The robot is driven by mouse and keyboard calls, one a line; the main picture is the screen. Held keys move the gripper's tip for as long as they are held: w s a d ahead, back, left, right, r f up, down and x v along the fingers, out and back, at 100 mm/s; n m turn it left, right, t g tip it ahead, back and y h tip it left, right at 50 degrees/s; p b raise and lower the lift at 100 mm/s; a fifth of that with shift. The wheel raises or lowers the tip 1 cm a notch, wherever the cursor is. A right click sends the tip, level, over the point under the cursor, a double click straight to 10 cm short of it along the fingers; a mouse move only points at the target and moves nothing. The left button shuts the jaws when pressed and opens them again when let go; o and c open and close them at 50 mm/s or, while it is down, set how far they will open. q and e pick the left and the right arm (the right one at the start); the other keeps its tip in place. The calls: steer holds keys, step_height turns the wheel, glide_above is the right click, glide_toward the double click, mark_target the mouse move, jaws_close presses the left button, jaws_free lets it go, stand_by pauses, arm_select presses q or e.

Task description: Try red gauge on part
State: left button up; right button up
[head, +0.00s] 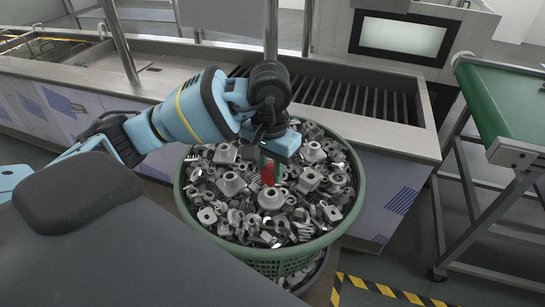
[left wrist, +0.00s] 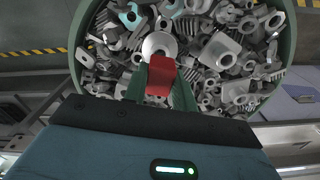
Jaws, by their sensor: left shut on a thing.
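The red gauge (head: 268,175) is held between the green fingers of my left gripper (head: 272,166), above the heap of grey metal parts. In the left wrist view the red gauge (left wrist: 161,78) sits between the two fingers of the gripper (left wrist: 160,70). A grey part with a round, holed top (head: 271,199) lies just in front of the gauge. It also shows in the left wrist view (left wrist: 158,45), right past the gauge's tip. I cannot tell whether the gauge touches it. My right gripper is out of view.
A green basket (head: 192,222) holds many loose grey parts. Behind it stands a metal tank with a slatted opening (head: 345,95). A green-topped conveyor (head: 505,100) is at the right. Yellow-black floor tape (head: 385,290) runs at the lower right.

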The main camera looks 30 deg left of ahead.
arm_select(q)
steer(key=shift+f, duration=1.1)
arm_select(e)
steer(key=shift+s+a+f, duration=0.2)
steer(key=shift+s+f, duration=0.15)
arm_select(q)
steer(key=shift+f+b, duration=0.4)
steer(key=shift+f, duration=0.05)
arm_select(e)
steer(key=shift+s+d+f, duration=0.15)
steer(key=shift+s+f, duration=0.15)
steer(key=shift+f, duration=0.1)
arm_select(q)
steer(key=shift+f, duration=0.1)
stand_by(0.3)
steer(key=shift+r+p, duration=0.35)
steer(key=shift+r, duration=1.35)
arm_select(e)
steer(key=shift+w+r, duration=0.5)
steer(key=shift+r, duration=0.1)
